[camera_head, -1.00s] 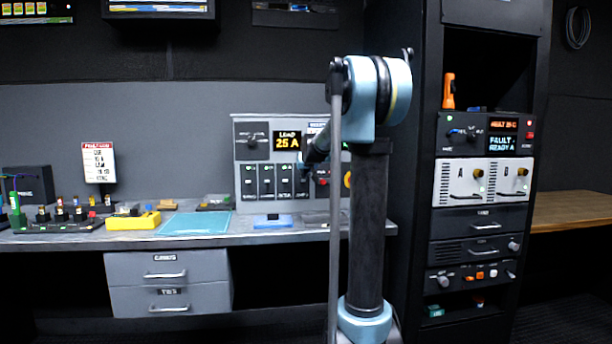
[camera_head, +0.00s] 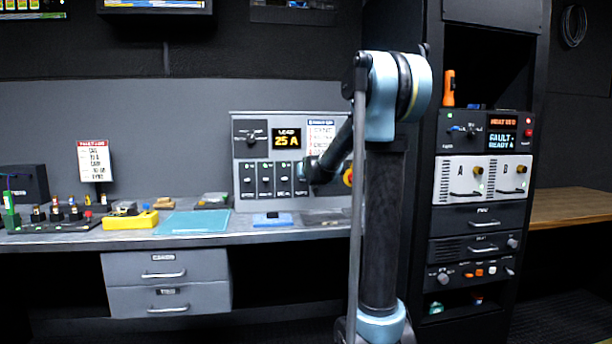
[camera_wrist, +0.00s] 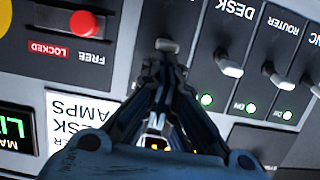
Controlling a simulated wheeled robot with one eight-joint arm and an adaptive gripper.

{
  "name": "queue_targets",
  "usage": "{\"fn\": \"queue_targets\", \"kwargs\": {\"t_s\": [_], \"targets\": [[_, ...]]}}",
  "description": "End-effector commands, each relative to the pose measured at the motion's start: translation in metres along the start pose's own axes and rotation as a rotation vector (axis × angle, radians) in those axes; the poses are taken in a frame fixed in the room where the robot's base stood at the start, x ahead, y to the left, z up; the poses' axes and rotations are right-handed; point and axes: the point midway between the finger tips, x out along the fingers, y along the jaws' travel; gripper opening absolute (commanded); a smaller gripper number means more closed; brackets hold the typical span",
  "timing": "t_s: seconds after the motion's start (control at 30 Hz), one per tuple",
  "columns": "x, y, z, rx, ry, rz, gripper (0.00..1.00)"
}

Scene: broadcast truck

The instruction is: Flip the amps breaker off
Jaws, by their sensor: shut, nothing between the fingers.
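The grey breaker panel (camera_head: 240,154) stands at the back of the bench, with a row of toggle breakers under a display reading 25 A. In the wrist view the row appears upside down: the leftmost breaker's pale lever (camera_wrist: 166,45) is beside the DESK breaker lever (camera_wrist: 229,68) and the ROUTER lever (camera_wrist: 281,82). The leftmost one's own label is out of view, so I cannot confirm it is amps. My gripper (camera_wrist: 164,62) is shut and empty, its tips just below that lever in the picture; contact is unclear. In the head view my gripper (camera_head: 306,172) partly covers the right end of the row.
Green lights (camera_wrist: 206,99) show under the neighbouring breakers. A blue item (camera_head: 272,219) and a teal mat (camera_head: 195,222) lie on the bench. An equipment rack (camera_head: 483,220) stands right.

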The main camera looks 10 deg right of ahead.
Motion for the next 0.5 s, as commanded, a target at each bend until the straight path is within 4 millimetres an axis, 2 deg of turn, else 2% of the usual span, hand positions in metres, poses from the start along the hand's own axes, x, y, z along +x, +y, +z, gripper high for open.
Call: {"fn": "queue_targets", "kwargs": {"t_s": [0.13, 0.5], "targets": [[-0.0023, -0.0005, 0.0082, 0.000, 0.049, -0.001, 0.00], [-0.0060, -0.0005, 0.0006, 0.000, 0.047, -0.001, 0.00]]}}
